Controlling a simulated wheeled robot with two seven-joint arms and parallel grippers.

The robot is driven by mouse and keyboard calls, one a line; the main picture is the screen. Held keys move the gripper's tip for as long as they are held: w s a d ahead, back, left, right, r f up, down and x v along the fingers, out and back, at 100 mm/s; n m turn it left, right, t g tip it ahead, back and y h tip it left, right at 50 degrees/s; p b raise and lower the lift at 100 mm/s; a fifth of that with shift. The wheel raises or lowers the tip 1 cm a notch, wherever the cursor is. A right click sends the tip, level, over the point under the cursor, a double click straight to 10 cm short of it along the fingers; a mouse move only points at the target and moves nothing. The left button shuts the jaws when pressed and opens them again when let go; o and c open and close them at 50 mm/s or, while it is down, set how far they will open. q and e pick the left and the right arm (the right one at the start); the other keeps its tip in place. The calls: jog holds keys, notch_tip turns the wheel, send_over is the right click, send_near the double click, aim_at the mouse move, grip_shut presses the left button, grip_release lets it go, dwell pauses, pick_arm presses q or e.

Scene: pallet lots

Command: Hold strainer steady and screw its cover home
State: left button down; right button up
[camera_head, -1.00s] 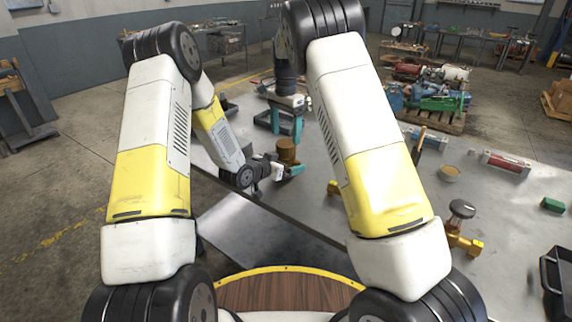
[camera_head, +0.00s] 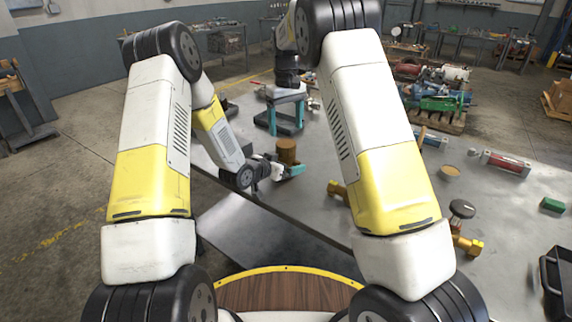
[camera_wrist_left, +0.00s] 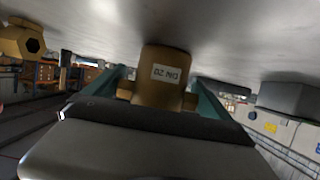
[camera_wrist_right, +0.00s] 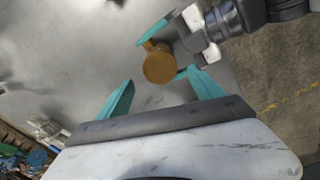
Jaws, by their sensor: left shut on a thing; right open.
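The strainer (camera_head: 287,152) is a brown, bronze-coloured round body standing near the left edge of the grey table. My left gripper (camera_head: 292,170) is shut around it low down, and the left wrist view shows the body (camera_wrist_left: 165,85) with a "DN 20" label between the teal fingers. My right gripper (camera_head: 286,118) is open and empty, fingers pointing down, behind the strainer in the head view. In the right wrist view the strainer's round top (camera_wrist_right: 158,67) lies beyond the open fingertips, apart from them. I cannot tell the cover apart from the body.
A brass hex fitting (camera_head: 337,188) lies partly behind my right forearm. A brass valve with a black knob (camera_head: 462,210), a small bowl (camera_head: 450,171), a red cylinder (camera_head: 505,164), a green block (camera_head: 552,204) and a black tray (camera_head: 546,275) stand to the right.

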aim_at(286, 143)
jog(key=shift+f, duration=0.1)
jog(key=shift+f, duration=3.9)
jog(key=c, duration=1.5)
jog(key=o, duration=1.7)
jog(key=shift+c, duration=0.2)
jog(key=shift+r, duration=0.15)
notch_tip(286, 143, up, 12)
